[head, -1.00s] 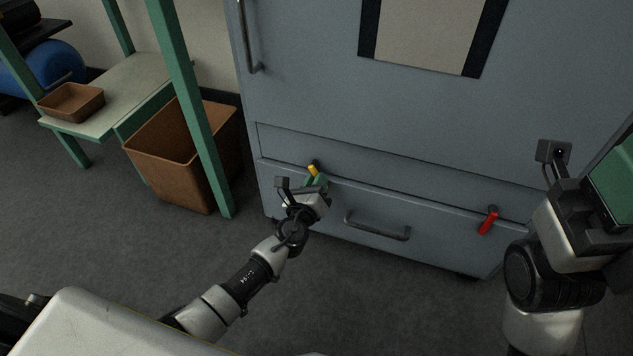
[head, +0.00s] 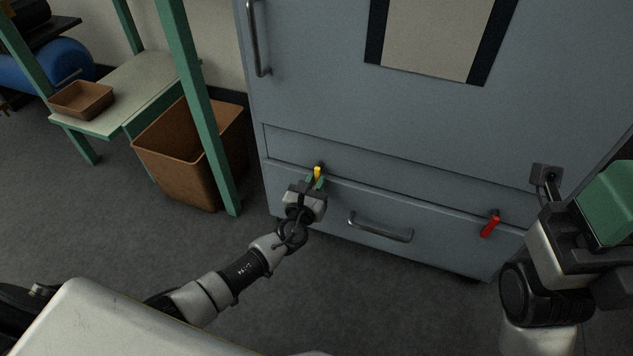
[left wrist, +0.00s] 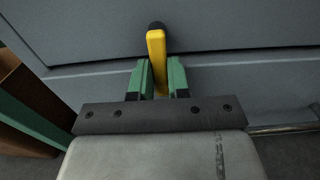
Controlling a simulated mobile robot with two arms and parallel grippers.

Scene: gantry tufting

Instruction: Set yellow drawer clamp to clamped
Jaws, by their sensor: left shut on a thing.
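The yellow drawer clamp (head: 317,172) is a small lever on a dark pivot at the upper left of the cabinet's drawer front (head: 340,208). In the left wrist view the yellow clamp (left wrist: 157,50) points down from its pivot, and its lower end is between the green fingers. My left gripper (head: 315,183) is shut on the clamp; the left wrist view shows its fingers (left wrist: 158,78) on both sides of the lever. My right gripper (head: 610,205) is at the right edge, away from the drawer; its fingertips are not clearly shown.
A red clamp (head: 490,224) hangs at the drawer's right side. A grey drawer handle (head: 380,229) lies between the clamps. A green post (head: 195,110), a brown bin (head: 185,160) and a low table (head: 125,90) with a brown tray (head: 82,99) stand left.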

